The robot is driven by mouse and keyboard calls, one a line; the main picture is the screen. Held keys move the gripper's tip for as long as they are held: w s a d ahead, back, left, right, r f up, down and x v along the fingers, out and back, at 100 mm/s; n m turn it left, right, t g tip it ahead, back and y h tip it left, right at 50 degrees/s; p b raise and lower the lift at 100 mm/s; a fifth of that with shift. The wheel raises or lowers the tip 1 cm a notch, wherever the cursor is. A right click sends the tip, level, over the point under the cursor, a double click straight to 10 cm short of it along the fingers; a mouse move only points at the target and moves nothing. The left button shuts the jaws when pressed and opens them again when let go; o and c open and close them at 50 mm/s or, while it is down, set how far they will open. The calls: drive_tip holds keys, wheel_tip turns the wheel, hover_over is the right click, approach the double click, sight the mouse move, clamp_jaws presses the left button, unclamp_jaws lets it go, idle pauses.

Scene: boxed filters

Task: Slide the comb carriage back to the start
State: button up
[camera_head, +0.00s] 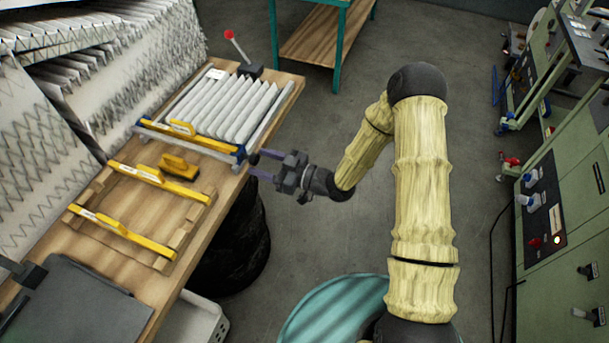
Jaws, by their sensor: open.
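The comb carriage (203,145) is a yellow bar with blue ends and a small raised yellow handle. It lies across the near end of the white pleated filter pack (230,105), which sits between light side rails on the wooden bench. My gripper (259,165) is open and empty, its fingers pointing left. In the picture it is just right of the carriage's blue right end, by the bench edge. A gap shows between them, and I cannot tell the height difference.
A wooden tray with yellow combs (160,182) and a yellow brush-like tool (179,167) lies nearer on the bench (292,88). A red-knobbed lever (236,48) stands beyond the pack. Pleated sheets (50,140) stand left. A black drum (235,245) is below the bench edge; open floor lies right.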

drive_tip(key=b+v, duration=0.3)
drive_tip(key=v, duration=1.1)
drive_tip(key=shift+s, duration=0.15)
drive_tip(key=shift+d, duration=0.1)
drive_tip(key=w+d+r+m+h+p, duration=0.25)
drive_tip(key=d+m+h, duration=0.35)
drive_tip(key=d+h, duration=0.65)
drive_tip(key=s+r+m+g+h, duration=0.1)
drive_tip(key=s+r+m+h, duration=0.1)
drive_tip(key=s, duration=0.4)
drive_tip(key=s+r+m+g+h, duration=0.2)
drive_tip(key=s+r+m, duration=0.2)
drive_tip(key=s+m, duration=0.2)
drive_tip(key=shift+s+d+r+g, duration=0.2)
drive_tip(key=shift+d+r+g, duration=0.1)
drive_tip(key=shift+d, duration=0.05)
